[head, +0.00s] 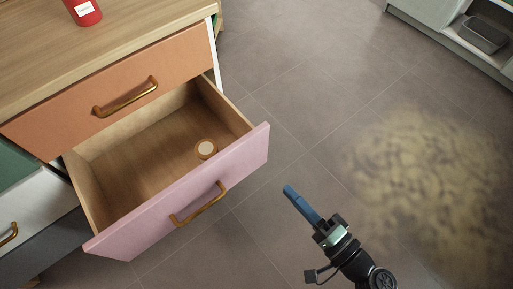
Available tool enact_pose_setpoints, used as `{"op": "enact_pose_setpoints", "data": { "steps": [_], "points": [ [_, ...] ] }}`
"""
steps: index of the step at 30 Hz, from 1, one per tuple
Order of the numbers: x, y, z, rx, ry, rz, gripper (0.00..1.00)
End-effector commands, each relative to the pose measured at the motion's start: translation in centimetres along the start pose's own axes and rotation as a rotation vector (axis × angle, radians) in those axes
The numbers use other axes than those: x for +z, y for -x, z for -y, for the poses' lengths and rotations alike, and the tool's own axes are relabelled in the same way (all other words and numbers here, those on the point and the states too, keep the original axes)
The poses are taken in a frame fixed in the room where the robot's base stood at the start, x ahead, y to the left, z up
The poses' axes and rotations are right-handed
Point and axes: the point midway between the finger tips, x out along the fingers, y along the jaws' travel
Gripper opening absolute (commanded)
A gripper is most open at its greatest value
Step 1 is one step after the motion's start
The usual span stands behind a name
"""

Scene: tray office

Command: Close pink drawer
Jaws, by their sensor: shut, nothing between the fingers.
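The pink drawer (142,221) is pulled well out of the wooden cabinet, below an orange drawer. Its brass handle (200,204) is on the front panel.
The orange drawer (55,119) above is shut. A white drawer (33,208) is at left. A red can (84,14) stands on the cabinet top. Grey tiled floor is open at right, with a blurry yellowish patch (430,180). A shelf unit (462,35) stands at top right.

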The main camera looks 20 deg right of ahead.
Motion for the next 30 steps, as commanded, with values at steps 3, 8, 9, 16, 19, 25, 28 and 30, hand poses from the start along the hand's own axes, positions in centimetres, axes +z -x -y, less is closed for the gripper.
{"op": "enact_pose_setpoints", "data": {
  "steps": [3, 8, 9, 16, 19, 25, 28, 30],
  "points": [
    [0.1, -0.3, -0.1, -0.012, -0.013, -0.004, 0.0],
    [0.1, -2.9, -0.2, -0.012, -0.009, -0.001, 0.0],
    [0.1, -3.7, -0.2, -0.012, -0.009, -0.001, 0.0],
    [0.1, -8.8, -0.1, -0.012, -0.007, 0.0, 0.0],
    [0.1, -10.6, -0.1, -0.012, -0.007, -0.001, 0.0],
    [0.0, -13.0, 0.0, -0.01, -0.008, -0.003, 0.0],
    [0.0, -13.6, 0.1, -0.01, -0.009, -0.003, 0.0],
    [0.1, -13.7, 0.1, -0.009, -0.01, -0.003, 0.0]
  ]
}}
